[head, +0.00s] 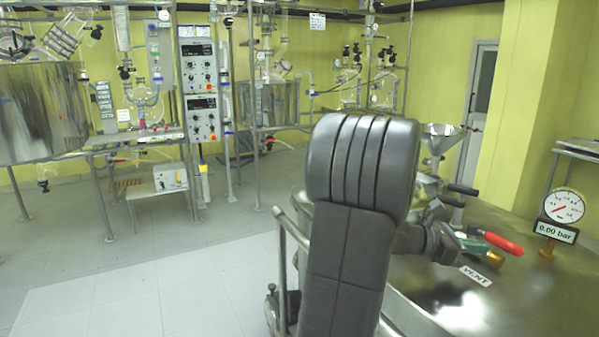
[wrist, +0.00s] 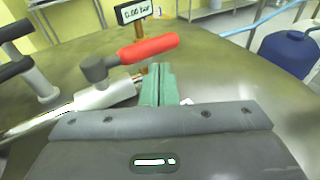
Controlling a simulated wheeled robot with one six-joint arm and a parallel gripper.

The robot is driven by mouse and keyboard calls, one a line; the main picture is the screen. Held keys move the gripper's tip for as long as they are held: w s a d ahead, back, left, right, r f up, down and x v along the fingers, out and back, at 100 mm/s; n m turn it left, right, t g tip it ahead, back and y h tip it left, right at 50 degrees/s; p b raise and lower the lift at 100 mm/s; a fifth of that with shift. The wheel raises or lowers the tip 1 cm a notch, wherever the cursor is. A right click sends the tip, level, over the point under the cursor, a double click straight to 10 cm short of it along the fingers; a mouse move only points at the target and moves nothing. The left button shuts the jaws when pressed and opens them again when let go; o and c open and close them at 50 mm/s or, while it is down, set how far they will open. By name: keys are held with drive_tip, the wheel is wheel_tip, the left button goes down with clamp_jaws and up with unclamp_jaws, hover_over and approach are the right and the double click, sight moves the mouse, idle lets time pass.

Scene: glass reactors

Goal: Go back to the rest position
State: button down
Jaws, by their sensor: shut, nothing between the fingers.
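My gripper (wrist: 160,80) shows as green fingers closed together with nothing between them. In the wrist view its tips are just below the red valve handle (wrist: 150,48); I cannot tell whether they touch it. In the head view my gripper (head: 470,244) is partly hidden behind my grey arm, and its green fingers are close to the left of the red handle (head: 504,244). My arm reaches out over the steel vessel top (head: 540,300).
A pressure gauge (head: 564,206) reading 0.00 bar stands to the right, and a VENT label (head: 475,276) lies on the lid. A metal funnel (head: 440,138) and black handles (head: 463,190) rise behind. A blue container (wrist: 289,54) stands beyond the lid. The floor at left is open.

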drive_tip(key=shift+w+a+r+m+g+p, duration=0.1)
drive_tip(key=shift+w+a+m+g+p, duration=0.25)
drive_tip(key=shift+g+p, duration=0.4)
drive_tip(key=shift+w+a+r+m+g+p, duration=0.15)
drive_tip(key=shift+a+m+g+p, duration=0.2)
drive_tip(key=shift+m+g+p, duration=0.35)
drive_tip(key=shift+f+v, duration=0.1)
drive_tip(key=shift+v, duration=0.8)
drive_tip(key=shift+f+v, duration=0.15)
drive_tip(key=shift+v, duration=0.75)
drive_tip(key=shift+s, duration=0.1)
drive_tip(key=shift+a+n+b, duration=0.1)
drive_tip(key=shift+n+b, duration=0.15)
drive_tip(key=shift+b, duration=0.05)
